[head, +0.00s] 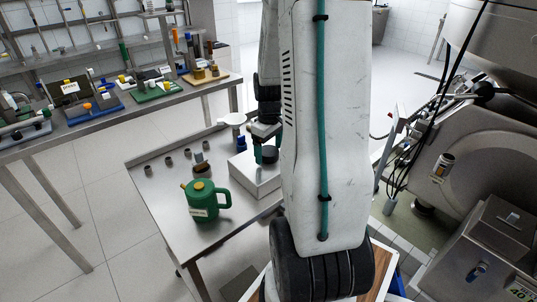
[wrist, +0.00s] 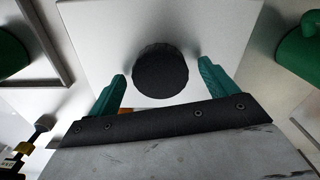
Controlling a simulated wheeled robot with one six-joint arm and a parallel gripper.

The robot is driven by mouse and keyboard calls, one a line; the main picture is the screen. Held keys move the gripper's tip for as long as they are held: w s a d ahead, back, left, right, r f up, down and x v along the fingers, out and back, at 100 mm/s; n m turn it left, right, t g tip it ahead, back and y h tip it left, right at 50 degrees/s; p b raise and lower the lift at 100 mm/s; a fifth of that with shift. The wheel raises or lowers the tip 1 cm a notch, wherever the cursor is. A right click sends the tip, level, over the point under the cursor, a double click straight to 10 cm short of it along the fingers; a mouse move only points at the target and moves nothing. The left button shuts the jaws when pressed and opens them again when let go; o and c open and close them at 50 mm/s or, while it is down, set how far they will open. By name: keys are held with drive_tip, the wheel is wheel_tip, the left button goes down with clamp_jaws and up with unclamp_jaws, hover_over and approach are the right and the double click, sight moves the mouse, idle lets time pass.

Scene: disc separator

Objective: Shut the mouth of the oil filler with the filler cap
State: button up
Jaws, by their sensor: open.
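A round black ribbed cap, which looks like the filler cap (wrist: 160,72), sits on a white block (wrist: 100,25). In the head view the dark cap (head: 269,155) shows on top of the white block (head: 262,183), partly hidden by my arm. My gripper (wrist: 162,70) is open, with one teal finger on each side of the cap and a gap at both sides. In the head view my gripper (head: 266,146) is over the block. A short pipe-like fitting (head: 443,165) on the machine at right may be the oil filler; its mouth is not clear.
The steel table (head: 165,215) also holds a green oil can (head: 207,202) and several small dark fittings. A bench (head: 120,115) with trays stands at back left. The grey machine (head: 475,150) with hanging black cables fills the right.

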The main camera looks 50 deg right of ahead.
sight(269, 151)
drive_tip(key=c, duration=1.2)
drive_tip(key=shift+r, duration=0.1)
drive_tip(key=shift+r, duration=1.3)
drive_tip(key=shift+r, duration=0.1)
drive_tip(key=shift+r, duration=2.4)
